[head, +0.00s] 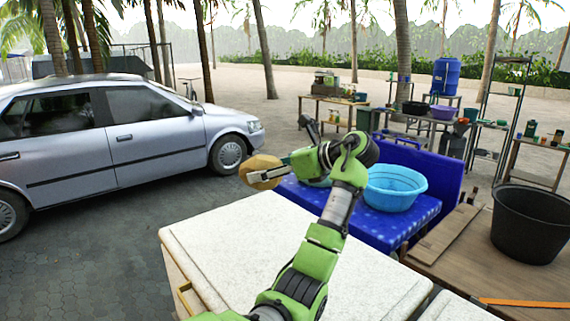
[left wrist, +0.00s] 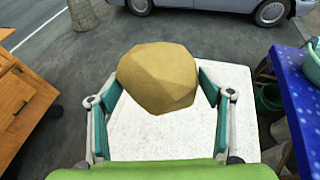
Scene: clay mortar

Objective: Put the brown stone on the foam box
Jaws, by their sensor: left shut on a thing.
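The brown stone (head: 263,171) is a tan, faceted lump held in the air by my left gripper (head: 275,174), to the left of the blue table. In the left wrist view the stone (left wrist: 158,78) sits between the two teal fingers of my left gripper (left wrist: 160,88), which is shut on it. Below it in that view is a white, flat-topped block that looks like the foam box (left wrist: 150,140); the stone hides part of its top, and the height gap is hard to tell. My right gripper is not in view.
A blue table (head: 415,212) holds a light-blue basin (head: 394,188). A black tub (head: 528,225) stands on a wooden table at right. A silver car (head: 110,140) is at left, beyond clear paving.

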